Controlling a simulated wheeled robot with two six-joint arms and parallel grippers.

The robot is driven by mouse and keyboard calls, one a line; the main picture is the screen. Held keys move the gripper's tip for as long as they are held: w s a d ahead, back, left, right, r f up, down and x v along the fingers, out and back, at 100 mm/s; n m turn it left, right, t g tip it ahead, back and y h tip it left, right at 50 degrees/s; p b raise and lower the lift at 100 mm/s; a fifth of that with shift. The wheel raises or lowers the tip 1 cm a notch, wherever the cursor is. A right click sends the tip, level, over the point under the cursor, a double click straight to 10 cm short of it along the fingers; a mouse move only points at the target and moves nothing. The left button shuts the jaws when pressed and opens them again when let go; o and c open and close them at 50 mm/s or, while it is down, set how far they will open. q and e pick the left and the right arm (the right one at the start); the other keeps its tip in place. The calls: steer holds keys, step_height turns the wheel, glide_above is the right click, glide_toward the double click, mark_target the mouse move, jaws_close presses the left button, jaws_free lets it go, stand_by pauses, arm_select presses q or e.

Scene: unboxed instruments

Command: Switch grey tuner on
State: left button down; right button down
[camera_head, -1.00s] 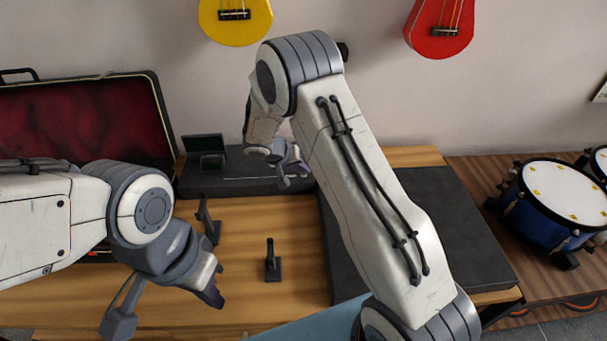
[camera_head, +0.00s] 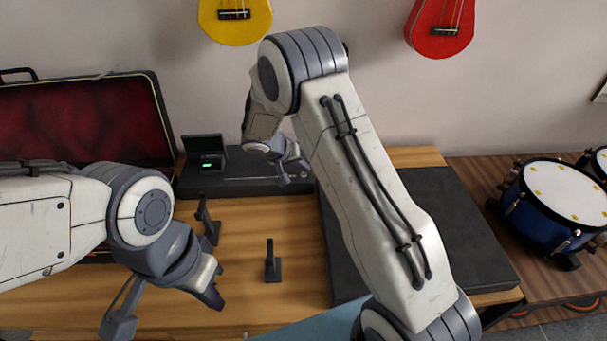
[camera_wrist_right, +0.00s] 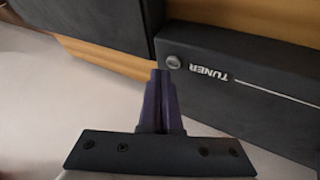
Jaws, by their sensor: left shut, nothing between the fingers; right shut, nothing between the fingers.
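The tuner (camera_head: 240,186) is a long dark grey box at the back of the wooden table. A small upright display (camera_head: 205,145) at its left end shows a lit green patch (camera_head: 212,165). In the right wrist view the tuner (camera_wrist_right: 270,100) carries white "TUNER" lettering and a round button (camera_wrist_right: 172,61). My right gripper (camera_wrist_right: 161,72) is shut and empty, its fingertips just beside that button; I cannot tell whether they touch. In the head view the right gripper (camera_head: 294,173) is over the tuner's right end. My left gripper (camera_head: 218,299) is shut and empty over the table's front left.
Two small black stands (camera_head: 272,262) (camera_head: 208,222) stand mid-table. An open red-lined case (camera_head: 85,120) is at the left, a dark flat slab (camera_head: 450,220) at the right. A blue drum (camera_head: 545,205) stands further right. Yellow (camera_head: 235,20) and red (camera_head: 440,28) ukuleles hang on the wall.

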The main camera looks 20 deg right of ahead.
mark_target(302, 177)
step_height(302, 177, up, 6)
steer(key=p, duration=0.3)
stand_by(0.4)
stand_by(0.3)
steer(key=s+a+r+n+g+y, duration=0.1)
steer(key=s+a+r+n, duration=0.3)
steer(key=s, duration=0.8)
steer(key=s+a+r+n+g+y, duration=0.1)
steer(key=s+a+r+n+y, duration=0.2)
steer(key=s+a, duration=0.4)
steer(key=s+a+r+n+g+y, duration=0.1)
steer(key=s+a+r+n+y, duration=0.2)
steer(key=s, duration=1.4)
steer(key=a+r+n, duration=0.1)
steer(key=a, duration=0.2)
steer(key=shift+a+r+n+y, duration=0.15)
steer(key=shift+r+n+y, duration=0.15)
steer(key=shift+y, duration=0.1)
steer(key=shift+s, duration=0.1)
